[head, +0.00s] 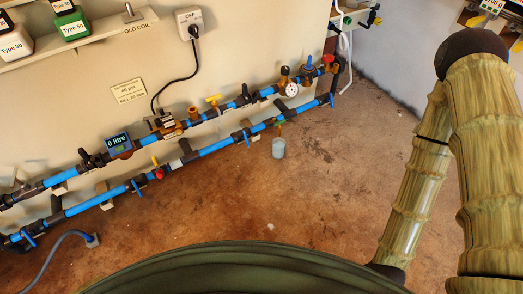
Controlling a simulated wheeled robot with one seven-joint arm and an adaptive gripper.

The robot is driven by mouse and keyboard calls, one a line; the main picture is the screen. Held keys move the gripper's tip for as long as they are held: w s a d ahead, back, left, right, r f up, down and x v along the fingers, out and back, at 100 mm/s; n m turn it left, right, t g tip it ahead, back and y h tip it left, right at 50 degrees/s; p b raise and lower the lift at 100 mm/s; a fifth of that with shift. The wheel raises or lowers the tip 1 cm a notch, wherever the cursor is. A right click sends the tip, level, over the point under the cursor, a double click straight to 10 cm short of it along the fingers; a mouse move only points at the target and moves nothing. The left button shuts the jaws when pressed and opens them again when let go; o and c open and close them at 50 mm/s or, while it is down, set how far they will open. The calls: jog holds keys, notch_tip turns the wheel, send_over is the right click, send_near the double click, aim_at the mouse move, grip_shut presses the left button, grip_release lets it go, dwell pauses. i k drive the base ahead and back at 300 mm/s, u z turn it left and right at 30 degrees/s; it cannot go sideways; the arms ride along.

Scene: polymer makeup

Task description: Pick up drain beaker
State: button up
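A small pale blue-grey beaker (278,148), likely the drain beaker, stands upright on the brown floor (330,215). It is just in front of the lower blue pipe (220,144), under a small brass-coloured fitting. Its contents are too small to make out. My arm's bamboo-like links fill the right side of the head view, well to the right of the beaker. My gripper is out of view, so its opening and any hold cannot be seen.
Two blue pipe runs with valves, a pressure gauge (292,89) and a "0 litre" meter (119,144) follow the wall. A shelf (85,42) holds labelled containers at upper left. A grey hose (55,250) lies at lower left. The floor right of the beaker is clear.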

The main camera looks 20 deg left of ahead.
aim_at(279, 145)
jog(key=u, duration=0.45)
jog(key=k, duration=1.05)
jog(key=z, duration=0.05)
jog(key=i, duration=0.65)
jog(key=z, duration=0.6)
